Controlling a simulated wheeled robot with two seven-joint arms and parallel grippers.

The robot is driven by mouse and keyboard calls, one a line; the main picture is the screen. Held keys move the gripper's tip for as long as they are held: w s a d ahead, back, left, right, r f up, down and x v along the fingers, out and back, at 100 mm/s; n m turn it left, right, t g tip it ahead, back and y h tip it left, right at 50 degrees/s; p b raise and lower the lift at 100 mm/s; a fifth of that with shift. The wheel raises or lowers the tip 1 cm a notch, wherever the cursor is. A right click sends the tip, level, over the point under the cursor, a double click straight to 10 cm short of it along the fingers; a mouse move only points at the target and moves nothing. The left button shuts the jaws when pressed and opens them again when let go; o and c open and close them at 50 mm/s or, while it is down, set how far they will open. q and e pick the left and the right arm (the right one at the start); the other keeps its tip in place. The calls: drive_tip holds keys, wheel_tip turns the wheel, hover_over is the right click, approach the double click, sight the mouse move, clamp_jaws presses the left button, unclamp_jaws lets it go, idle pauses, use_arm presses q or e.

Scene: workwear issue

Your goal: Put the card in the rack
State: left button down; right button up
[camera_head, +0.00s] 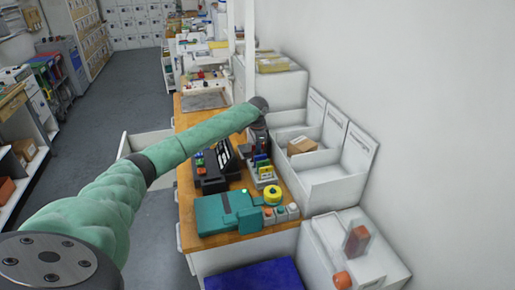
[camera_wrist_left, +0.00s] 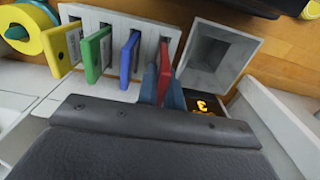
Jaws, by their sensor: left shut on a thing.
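The white card rack (camera_wrist_left: 118,22) is at the top of the left wrist view, with yellow (camera_wrist_left: 62,50), green (camera_wrist_left: 97,54) and blue (camera_wrist_left: 130,58) cards standing in its slots. My left gripper (camera_wrist_left: 160,84) is shut on a red card (camera_wrist_left: 165,70) at the rack's right-end slot. The card's far edge meets the slot; how deep it sits I cannot tell. In the head view the rack (camera_head: 266,181) stands on the wooden counter, with my left gripper (camera_head: 260,147) over its far end. The fingertips and red card are unclear there. My right gripper is out of view.
A grey open-topped box (camera_wrist_left: 222,55) stands right of the rack, beside a lit orange display (camera_wrist_left: 202,104). White bins (camera_head: 330,182) stand right of the rack. A teal device (camera_head: 222,213) and yellow roll (camera_head: 272,194) are nearer, a black tray (camera_head: 213,175) left.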

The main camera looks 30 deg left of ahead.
use_arm(q)
drive_tip(key=shift+f, duration=1.25)
idle(0.4)
drive_tip(key=c, duration=1.5)
unclamp_jaws()
drive_tip(key=shift+o, duration=0.2)
